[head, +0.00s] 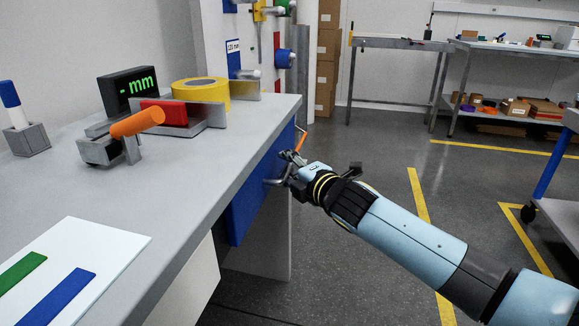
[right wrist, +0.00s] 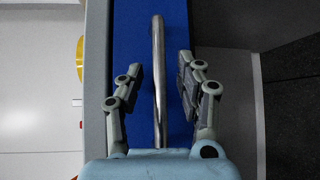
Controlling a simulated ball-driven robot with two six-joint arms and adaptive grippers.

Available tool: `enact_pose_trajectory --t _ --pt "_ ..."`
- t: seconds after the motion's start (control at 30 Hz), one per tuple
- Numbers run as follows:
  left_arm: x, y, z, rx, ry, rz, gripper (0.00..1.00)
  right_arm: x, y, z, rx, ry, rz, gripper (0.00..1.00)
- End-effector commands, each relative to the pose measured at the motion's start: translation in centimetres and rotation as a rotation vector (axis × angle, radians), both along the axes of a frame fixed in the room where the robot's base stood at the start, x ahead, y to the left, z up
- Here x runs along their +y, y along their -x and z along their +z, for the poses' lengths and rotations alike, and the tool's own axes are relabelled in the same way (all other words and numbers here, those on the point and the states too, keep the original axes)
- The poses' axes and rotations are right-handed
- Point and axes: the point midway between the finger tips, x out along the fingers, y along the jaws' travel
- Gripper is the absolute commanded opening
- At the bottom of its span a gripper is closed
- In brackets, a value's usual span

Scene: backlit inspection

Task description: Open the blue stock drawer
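The blue stock drawer (head: 252,190) is under the bench top at its right side. Its front looks about level with the bench edge, so it appears closed. Its metal bar handle (head: 271,182) sticks out from the front. In the right wrist view the bar handle (right wrist: 158,85) runs upright against the blue front (right wrist: 176,25). My right gripper (head: 289,166) is at the handle. In the right wrist view its fingers (right wrist: 157,80) are open, one on each side of the bar, with visible gaps to it. My left gripper is not in view.
On the bench (head: 215,140) are an orange-handled clamp (head: 137,122), a yellow tape roll (head: 201,90), a readout (head: 128,88) and a white board (head: 85,250). An orange lever (head: 301,139) stands near the handle. The floor to the right is open, with yellow lines.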

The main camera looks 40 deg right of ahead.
Motion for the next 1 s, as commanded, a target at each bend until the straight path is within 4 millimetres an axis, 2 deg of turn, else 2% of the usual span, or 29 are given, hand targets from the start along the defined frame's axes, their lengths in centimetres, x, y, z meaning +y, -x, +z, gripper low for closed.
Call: enact_pose_trajectory --t 0.13,0.4,1.0 --pt "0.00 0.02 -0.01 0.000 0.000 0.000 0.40 0.00 0.02 0.00 0.000 0.000 0.000 0.35" --pt "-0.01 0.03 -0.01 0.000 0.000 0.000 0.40 0.00 0.03 0.03 0.000 0.000 0.000 0.00" --pt "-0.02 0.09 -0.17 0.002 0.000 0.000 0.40 -0.26 0.30 0.08 -0.002 0.003 0.001 0.00"
